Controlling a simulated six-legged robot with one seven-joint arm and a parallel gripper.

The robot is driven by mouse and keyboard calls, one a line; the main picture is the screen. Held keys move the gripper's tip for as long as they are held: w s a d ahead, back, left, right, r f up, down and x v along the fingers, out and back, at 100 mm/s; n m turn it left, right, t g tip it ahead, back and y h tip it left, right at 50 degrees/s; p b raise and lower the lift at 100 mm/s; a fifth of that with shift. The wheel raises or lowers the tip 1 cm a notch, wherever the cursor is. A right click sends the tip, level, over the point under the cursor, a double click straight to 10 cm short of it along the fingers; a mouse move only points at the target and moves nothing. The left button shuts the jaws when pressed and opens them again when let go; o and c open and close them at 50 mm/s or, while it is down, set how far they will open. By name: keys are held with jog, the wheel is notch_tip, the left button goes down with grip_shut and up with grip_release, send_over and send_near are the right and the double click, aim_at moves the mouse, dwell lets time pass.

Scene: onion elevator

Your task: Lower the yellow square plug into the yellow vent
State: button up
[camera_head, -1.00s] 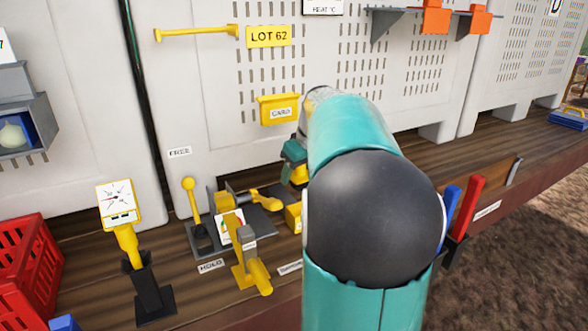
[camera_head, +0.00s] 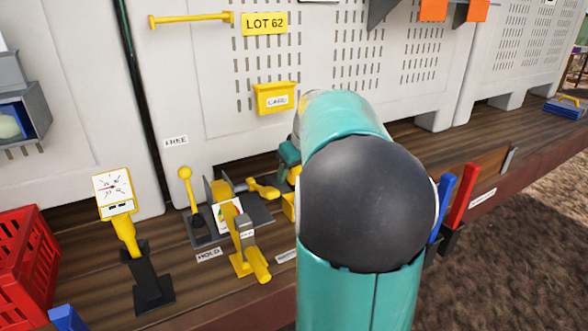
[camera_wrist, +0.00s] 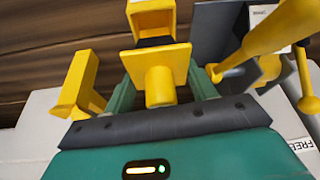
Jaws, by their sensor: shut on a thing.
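The yellow square plug (camera_wrist: 157,68), a square plate with a round stem, is in the wrist view between the two teal fingers of my gripper (camera_wrist: 160,95). My gripper is shut on its stem. Just beyond the plate is a yellow box-like piece with a dark gap below its rim, which looks like the yellow vent (camera_wrist: 151,18). The plate covers part of it, so I cannot tell whether they touch. In the head view my arm hides most of the gripper and plug; a yellow edge of the vent (camera_head: 289,207) shows beside the arm.
A yellow lever (camera_head: 188,200), a yellow-handled fixture (camera_head: 245,240) and a gauge post (camera_head: 122,225) stand left of my arm. A red crate (camera_head: 25,265) is at far left. Blue (camera_head: 444,205) and red (camera_head: 463,193) handles stand at right. A yellow card box (camera_head: 275,98) hangs on the panel.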

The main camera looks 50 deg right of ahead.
jog(key=shift+f, duration=3)
jog(key=o, duration=1.1)
jog(key=shift+c, duration=0.2)
jog(key=shift+r, duration=0.1)
jog(key=d+v, duration=0.1)
jog(key=v, duration=1.2)
jog(key=shift+s+a+r, duration=0.15)
jog(key=shift+a+r, duration=0.15)
jog(key=shift+a, duration=0.2)
